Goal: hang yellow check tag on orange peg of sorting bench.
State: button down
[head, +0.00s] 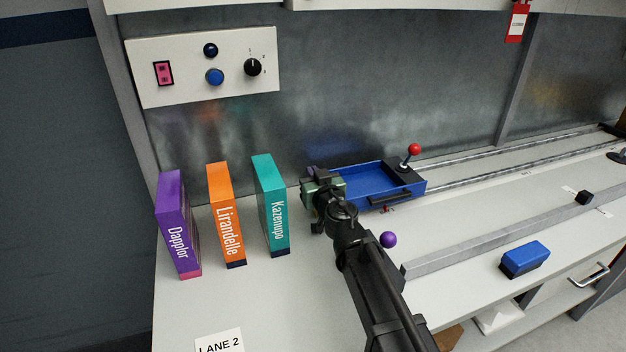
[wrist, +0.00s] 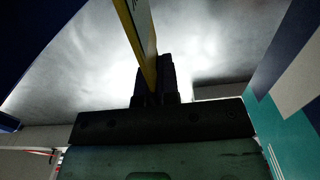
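In the wrist view my gripper (wrist: 157,72) is shut on a thin flat piece with a yellow edge (wrist: 136,40), which looks like the yellow check tag. The tag is seen nearly edge-on and reaches past the fingertips to the top of the picture. In the head view my gripper (head: 316,186) is between the teal Kazenupo box and the blue tray, in front of the metal back wall. I cannot make out an orange peg in either view.
Purple, orange and teal boxes (head: 273,207) stand left of my gripper; teal also shows close by in the wrist view (wrist: 285,135). A blue tray (head: 350,203) with a red-knobbed lever (head: 410,155) is on the right. A control panel (head: 205,65) is above. A purple ball (head: 388,240) shows beside my arm.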

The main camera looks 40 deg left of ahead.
jog(key=shift+f, duration=0.2)
jog(key=c, duration=1.4)
grip_release()
jog(key=shift+r, duration=0.1)
jog(key=shift+o, duration=0.2)
jog(key=shift+r, duration=0.25)
jog(key=v, duration=1.2)
jog(key=shift+f, duration=0.1)
